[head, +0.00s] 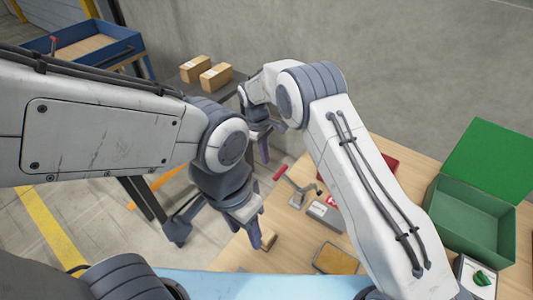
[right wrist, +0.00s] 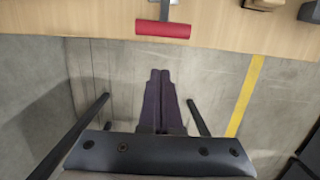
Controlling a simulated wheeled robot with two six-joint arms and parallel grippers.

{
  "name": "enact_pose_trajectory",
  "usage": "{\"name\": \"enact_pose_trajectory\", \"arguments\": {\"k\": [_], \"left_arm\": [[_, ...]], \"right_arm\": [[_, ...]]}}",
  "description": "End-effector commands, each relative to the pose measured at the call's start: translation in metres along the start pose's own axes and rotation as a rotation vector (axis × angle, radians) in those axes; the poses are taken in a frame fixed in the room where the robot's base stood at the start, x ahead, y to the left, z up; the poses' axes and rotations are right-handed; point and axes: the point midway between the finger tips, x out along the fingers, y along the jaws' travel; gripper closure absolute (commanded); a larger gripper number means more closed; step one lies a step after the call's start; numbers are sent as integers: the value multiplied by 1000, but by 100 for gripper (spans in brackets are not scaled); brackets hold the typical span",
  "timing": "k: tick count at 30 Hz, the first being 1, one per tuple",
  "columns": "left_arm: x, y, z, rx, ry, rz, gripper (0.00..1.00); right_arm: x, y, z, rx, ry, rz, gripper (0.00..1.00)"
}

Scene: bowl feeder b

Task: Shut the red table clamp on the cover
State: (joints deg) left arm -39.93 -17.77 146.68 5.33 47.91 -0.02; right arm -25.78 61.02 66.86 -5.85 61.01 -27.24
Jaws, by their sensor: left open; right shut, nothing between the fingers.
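The table clamp has a red handle (head: 280,172) on a metal lever at the far edge of the wooden table. The handle also shows in the right wrist view, where the red grip (right wrist: 163,29) lies across the table edge. My right gripper (head: 262,150) is shut and empty, pointing down beside the handle and apart from it. In the right wrist view its fingers (right wrist: 160,73) are together over the floor, short of the grip. My left gripper (head: 217,228) is open and empty, low at the table's left edge. I cannot clearly tell the cover from nearby parts.
A small wooden block (head: 268,240) lies near my left gripper. Grey boxes (head: 325,212), a yellow-filled tray (head: 335,260), a red item (head: 389,162) and an open green box (head: 468,218) stand on the table (head: 290,238). My right arm hides part of the table.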

Motion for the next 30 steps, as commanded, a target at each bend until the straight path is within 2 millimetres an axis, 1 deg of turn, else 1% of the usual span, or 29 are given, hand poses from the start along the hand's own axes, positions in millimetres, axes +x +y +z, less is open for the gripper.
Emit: {"name": "enact_pose_trajectory", "arguments": {"k": [1,3,9,10,12,15,20,30], "left_arm": [[0,0,0,0,0,0,50],[-1,0,0,0,0,0,50],[-3,0,0,0,0,0,50],[-7,0,0,0,0,0,50],[-10,1,0,0,0,0,50],[-12,1,-1,0,0,0,50],[-14,1,-1,0,0,0,50],[-13,1,-1,0,0,0,50]], "right_arm": [[13,-1,1,0,-5,-3,100],[29,-1,2,1,-6,-4,100],[70,0,1,1,-3,-2,100],[58,1,6,3,1,1,100],[50,1,15,2,1,1,100],[45,0,24,0,-1,0,100],[40,0,31,0,0,0,100],[40,0,32,0,0,0,100]]}}
